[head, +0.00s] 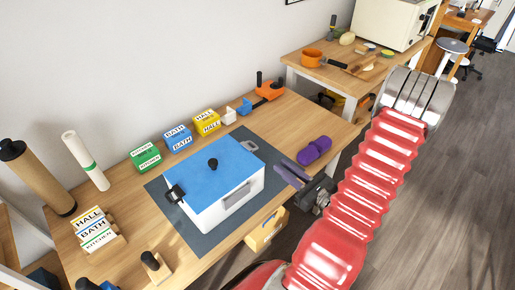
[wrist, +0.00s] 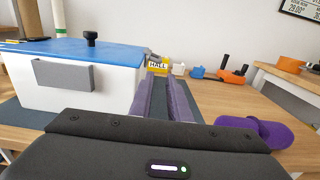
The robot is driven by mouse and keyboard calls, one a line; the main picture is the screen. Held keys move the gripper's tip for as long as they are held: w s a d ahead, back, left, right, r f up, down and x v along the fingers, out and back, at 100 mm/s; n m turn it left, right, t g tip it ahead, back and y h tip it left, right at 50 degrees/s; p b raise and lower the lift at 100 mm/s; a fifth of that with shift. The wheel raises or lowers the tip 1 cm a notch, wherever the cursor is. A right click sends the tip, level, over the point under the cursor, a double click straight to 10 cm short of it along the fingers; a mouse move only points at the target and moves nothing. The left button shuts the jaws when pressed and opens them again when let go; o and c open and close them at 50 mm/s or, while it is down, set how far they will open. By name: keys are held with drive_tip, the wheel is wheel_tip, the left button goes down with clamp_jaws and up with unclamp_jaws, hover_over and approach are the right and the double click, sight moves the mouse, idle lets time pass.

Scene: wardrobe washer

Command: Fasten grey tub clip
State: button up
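The white tub (head: 240,198) with a blue lid (head: 213,175) and black knob stands on a dark mat. A grey clip (head: 250,145) sticks out flat from the lid's far right edge, looking unfastened. In the wrist view a small grey part (wrist: 152,56) by the lid's right end may be this clip. A black clip (head: 174,193) is at the left end. A grey panel (wrist: 63,74) is on the tub's front. My gripper (head: 288,172) has purple fingers, apart and empty, right of the tub. Its fingers (wrist: 160,80) point past the tub's right end in the wrist view.
Purple slippers (head: 314,150) lie right of my gripper. An orange tool (head: 268,90) and the yellow (head: 206,122), blue (head: 178,138) and green (head: 145,155) boxes stand along the back. A yellow bin (head: 266,230) is at the front edge.

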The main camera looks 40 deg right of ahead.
sight(258, 148)
drive_tip(key=shift+w+a, duration=0.15)
drive_tip(key=shift+w, duration=6.45)
clamp_jaws()
